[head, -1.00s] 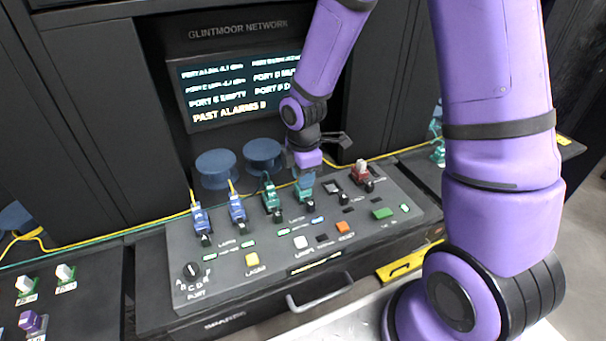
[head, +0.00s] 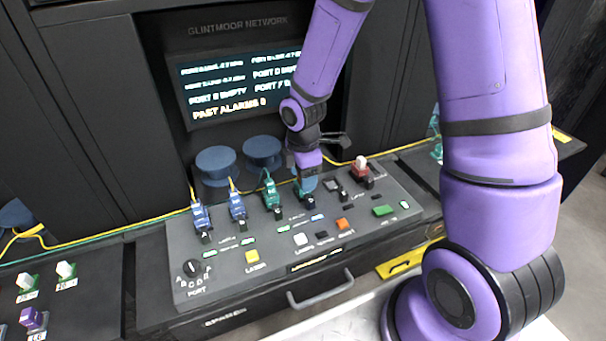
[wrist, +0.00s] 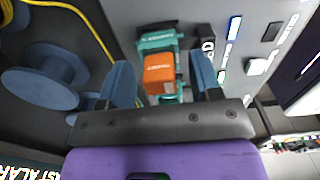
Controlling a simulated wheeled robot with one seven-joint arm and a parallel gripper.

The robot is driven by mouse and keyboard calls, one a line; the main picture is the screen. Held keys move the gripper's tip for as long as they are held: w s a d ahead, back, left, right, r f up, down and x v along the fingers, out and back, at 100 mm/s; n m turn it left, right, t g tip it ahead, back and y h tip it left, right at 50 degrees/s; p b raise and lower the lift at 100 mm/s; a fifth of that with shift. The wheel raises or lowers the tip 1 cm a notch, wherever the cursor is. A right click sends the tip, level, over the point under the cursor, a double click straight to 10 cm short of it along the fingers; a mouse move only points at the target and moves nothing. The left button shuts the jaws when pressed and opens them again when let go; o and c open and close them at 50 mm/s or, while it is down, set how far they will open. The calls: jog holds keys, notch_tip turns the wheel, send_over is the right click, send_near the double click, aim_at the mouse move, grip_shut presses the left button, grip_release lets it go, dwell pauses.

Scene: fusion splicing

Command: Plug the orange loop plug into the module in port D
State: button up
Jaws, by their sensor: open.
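The orange loop plug (wrist: 159,73) shows in the wrist view between my two blue fingers. It sits at the teal module (wrist: 157,40) beside the D label, with teal showing on both sides of it. I cannot tell how deeply it is seated. My gripper (wrist: 162,82) is open, with a finger on each side of the plug and a gap at least on the left. In the head view my gripper (head: 305,186) is down over port D on the sloped panel and hides the orange plug and most of the module.
Yellow cable runs behind. Two blue spools (head: 262,152) stand close behind. A screen (head: 235,85) is above.

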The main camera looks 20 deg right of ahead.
notch_tip(320, 180, up, 11)
jog(key=shift+f, duration=0.1)
dwell(0.5)
